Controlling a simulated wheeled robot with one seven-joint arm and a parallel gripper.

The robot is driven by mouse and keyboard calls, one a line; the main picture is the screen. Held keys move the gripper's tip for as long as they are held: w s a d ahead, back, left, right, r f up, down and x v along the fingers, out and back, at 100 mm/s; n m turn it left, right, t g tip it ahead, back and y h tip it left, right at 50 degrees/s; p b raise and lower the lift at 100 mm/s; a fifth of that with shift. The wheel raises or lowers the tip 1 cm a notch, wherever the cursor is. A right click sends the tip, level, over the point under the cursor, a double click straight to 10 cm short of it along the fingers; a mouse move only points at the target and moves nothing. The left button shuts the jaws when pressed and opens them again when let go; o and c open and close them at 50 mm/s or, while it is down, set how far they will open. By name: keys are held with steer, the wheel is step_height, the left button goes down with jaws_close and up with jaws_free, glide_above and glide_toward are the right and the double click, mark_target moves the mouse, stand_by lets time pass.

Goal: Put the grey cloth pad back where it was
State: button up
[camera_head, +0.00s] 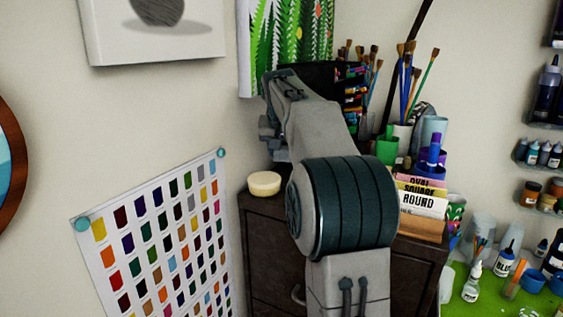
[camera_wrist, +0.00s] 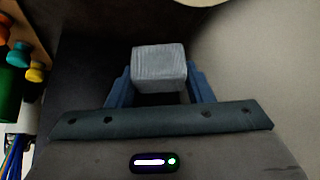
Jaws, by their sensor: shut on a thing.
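The grey cloth pad (camera_wrist: 159,66) is a small light-grey block with a ribbed surface in the wrist view. My gripper (camera_wrist: 157,84) is shut on it, with a blue finger on each side of the pad. A dark surface shows beyond the pad; I cannot tell whether the pad touches it. In the head view my arm reaches over the dark brown cabinet (camera_head: 265,240), and its links hide the gripper's fingers and the pad.
A round cream-coloured tub (camera_head: 264,183) stands on the cabinet's left corner. Brushes (camera_head: 408,80), cups and a box of cards (camera_head: 421,200) crowd its right side. A colour chart (camera_head: 160,240) hangs on the left wall. Bottles (camera_head: 472,282) stand on the green table at right.

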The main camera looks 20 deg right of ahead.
mark_target(283, 160)
steer(key=shift+f, duration=1.6)
steer(key=shift+w+f+p, duration=0.2)
steer(key=shift+f+p, duration=0.1)
steer(key=shift+f, duration=0.45)
steer(key=o, duration=0.9)
steer(key=shift+o, duration=0.2)
